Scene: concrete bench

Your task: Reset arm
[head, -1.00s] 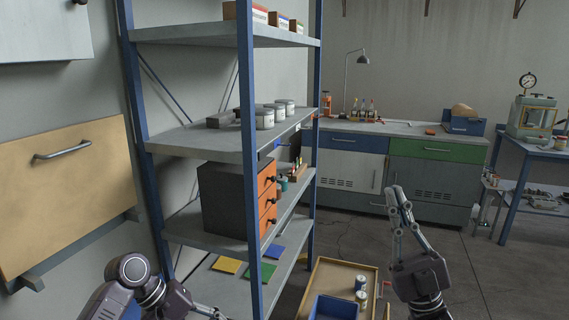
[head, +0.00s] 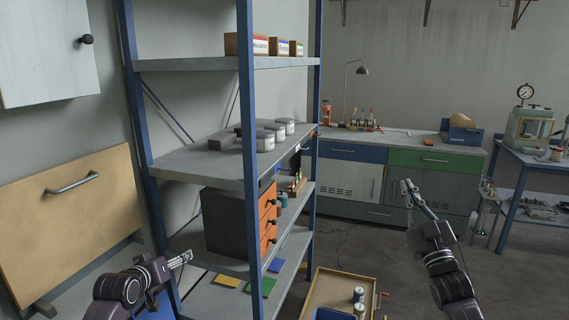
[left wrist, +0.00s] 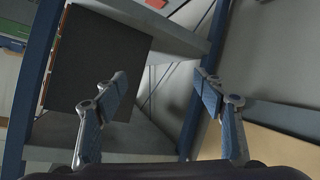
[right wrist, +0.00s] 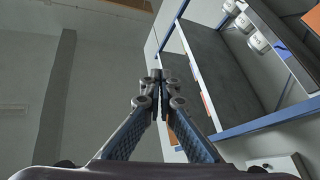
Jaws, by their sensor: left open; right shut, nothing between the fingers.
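My right gripper (head: 406,186) is shut and empty in the head view, raised over the floor in front of the cabinets. In the right wrist view its fingertips (right wrist: 160,75) meet with nothing between them. My left gripper (head: 186,257) is at the lower left of the head view, beside the shelf's near blue post. In the left wrist view its fingers (left wrist: 161,82) are spread apart and empty, facing the shelf and the dark side of the drawer box (left wrist: 95,60).
The blue-posted shelf (head: 200,165) stands close to my left gripper, with cans (head: 265,141) and an orange-fronted drawer box (head: 267,222). A wooden tray (head: 330,290) lies low at the bottom centre. Cabinets (head: 355,180) line the back. Open floor (head: 510,285) lies at right.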

